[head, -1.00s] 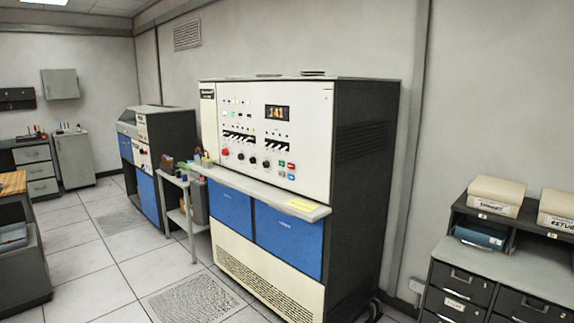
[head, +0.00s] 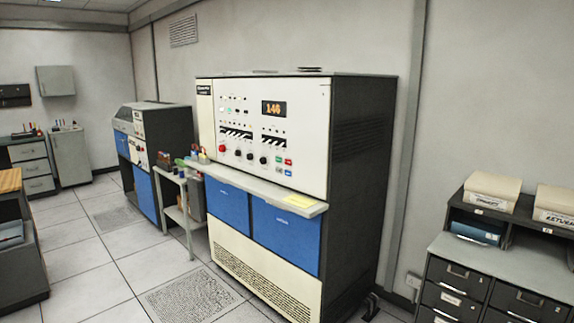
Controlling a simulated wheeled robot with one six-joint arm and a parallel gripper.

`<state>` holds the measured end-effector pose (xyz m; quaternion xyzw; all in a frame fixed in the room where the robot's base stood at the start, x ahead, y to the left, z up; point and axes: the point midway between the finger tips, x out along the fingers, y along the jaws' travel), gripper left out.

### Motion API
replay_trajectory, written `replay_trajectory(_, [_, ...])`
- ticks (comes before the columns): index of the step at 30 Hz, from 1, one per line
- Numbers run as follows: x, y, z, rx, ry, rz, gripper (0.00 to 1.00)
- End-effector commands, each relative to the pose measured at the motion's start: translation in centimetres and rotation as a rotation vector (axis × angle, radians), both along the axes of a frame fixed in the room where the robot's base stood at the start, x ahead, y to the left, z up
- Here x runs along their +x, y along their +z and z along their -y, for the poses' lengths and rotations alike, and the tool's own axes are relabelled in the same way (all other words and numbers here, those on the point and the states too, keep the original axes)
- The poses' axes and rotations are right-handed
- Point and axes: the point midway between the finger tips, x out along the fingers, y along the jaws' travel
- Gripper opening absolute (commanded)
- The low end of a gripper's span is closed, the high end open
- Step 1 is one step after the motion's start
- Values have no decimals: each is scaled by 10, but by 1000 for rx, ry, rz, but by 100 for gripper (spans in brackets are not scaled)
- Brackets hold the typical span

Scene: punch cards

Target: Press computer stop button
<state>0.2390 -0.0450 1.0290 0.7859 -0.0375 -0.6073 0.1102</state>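The computer (head: 302,110) is a tall cabinet with a cream front panel, dark sides and blue lower doors, standing in the middle of the head view. Its orange display (head: 273,108) reads about 146. Below the display are rows of switches and several black knobs. A cluster of small red, green and blue buttons (head: 284,166) sits at the lower right of the panel. A round red knob or button (head: 222,149) sits at the panel's lower left. The labels are too small to read, so I cannot tell which is the stop button. My gripper is not in view.
A shelf ledge (head: 265,192) with a yellow note juts out below the panel. A small side table (head: 178,178) and a second machine (head: 150,150) stand left. Grey drawer cabinets (head: 480,290) with boxes stand right. The tiled floor in front is clear.

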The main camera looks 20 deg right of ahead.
Motion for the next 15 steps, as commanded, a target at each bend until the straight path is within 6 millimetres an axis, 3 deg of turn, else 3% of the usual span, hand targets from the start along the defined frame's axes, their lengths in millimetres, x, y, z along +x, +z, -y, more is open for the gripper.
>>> replay_trajectory(15, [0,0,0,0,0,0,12])
